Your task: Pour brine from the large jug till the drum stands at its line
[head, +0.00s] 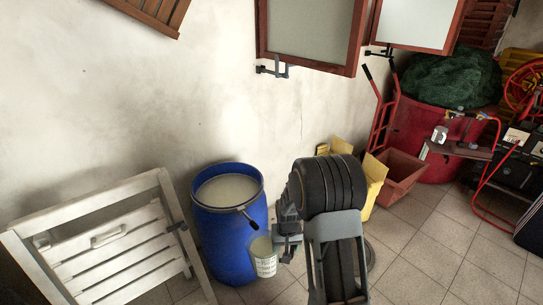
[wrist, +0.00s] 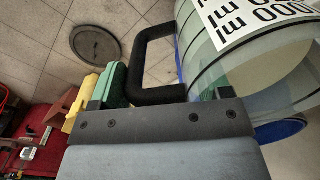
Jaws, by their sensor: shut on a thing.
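The blue drum (head: 228,245) stands against the wall, open at the top, with pale brine (head: 228,190) a little below its rim. I cannot make out its line. The pale jug (head: 264,262) with printed marks hangs nearly upright beside the drum's right front, below the rim. My gripper (head: 285,240) is shut on its handle. In the wrist view the clear jug (wrist: 265,75) shows large "1000 ml" print and a black handle (wrist: 148,65); blue of the drum (wrist: 283,131) shows behind it. How much brine the jug holds is unclear.
A dark rod (head: 249,220) sits at the drum's front rim. A white slatted wooden piece (head: 110,245) leans to the left. Yellow (head: 376,172) and terracotta (head: 402,172) containers and a red tub (head: 440,170) stand to the right. Tiled floor is free at front right.

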